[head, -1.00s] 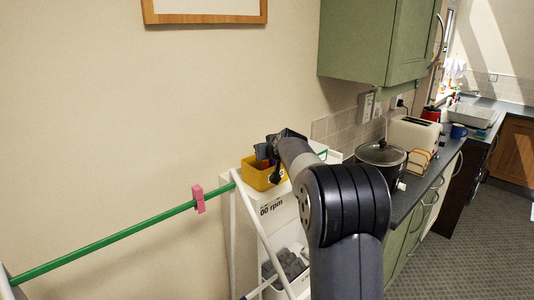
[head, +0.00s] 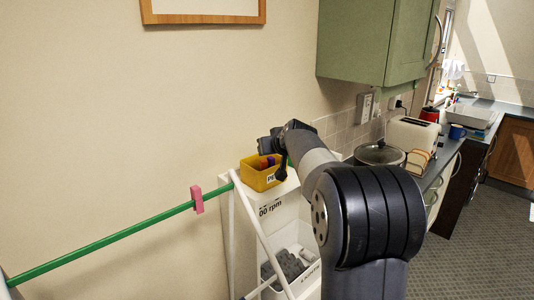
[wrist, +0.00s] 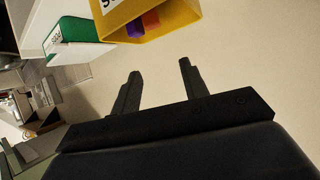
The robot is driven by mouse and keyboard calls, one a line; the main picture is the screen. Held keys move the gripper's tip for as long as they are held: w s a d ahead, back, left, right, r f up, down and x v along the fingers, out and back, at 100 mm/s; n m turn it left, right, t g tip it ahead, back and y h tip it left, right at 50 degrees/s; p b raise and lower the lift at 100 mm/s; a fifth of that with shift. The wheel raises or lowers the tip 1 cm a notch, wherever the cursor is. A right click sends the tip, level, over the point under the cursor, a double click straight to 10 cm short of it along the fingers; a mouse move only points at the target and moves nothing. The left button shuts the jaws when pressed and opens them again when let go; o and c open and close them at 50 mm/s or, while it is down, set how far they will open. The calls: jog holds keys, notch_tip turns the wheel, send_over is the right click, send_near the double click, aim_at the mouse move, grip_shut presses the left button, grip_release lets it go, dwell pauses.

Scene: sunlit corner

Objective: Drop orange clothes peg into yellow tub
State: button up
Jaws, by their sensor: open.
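The yellow tub (head: 258,180) stands on top of the white unit against the wall, with a label on its side. In the wrist view the tub (wrist: 172,28) is at the top, just beyond my fingertips. An orange piece (wrist: 150,20), perhaps the orange clothes peg, lies inside the tub beside a purple piece (wrist: 135,28); its full shape is hidden. My gripper (wrist: 160,70) is open, with nothing between its fingers. In the head view its dark end is at the tub, partly in front of it.
A pink peg (head: 197,199) hangs on the green rail (head: 110,241) at left. A green-and-white box (wrist: 75,40) is beside the tub. A pot (head: 379,154) and toaster (head: 412,133) stand on the counter at right, the pot partly behind my arm.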

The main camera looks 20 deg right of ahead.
jog(key=b+v, duration=0.1)
jog(key=v, duration=0.5)
jog(key=shift+s, duration=0.25)
jog(key=p+x, duration=0.1)
jog(key=x, duration=1.1)
jog(key=shift+f+p, duration=0.4)
jog(key=shift+f, duration=0.1)
jog(key=shift+w, duration=0.1)
jog(key=shift+r, duration=0.15)
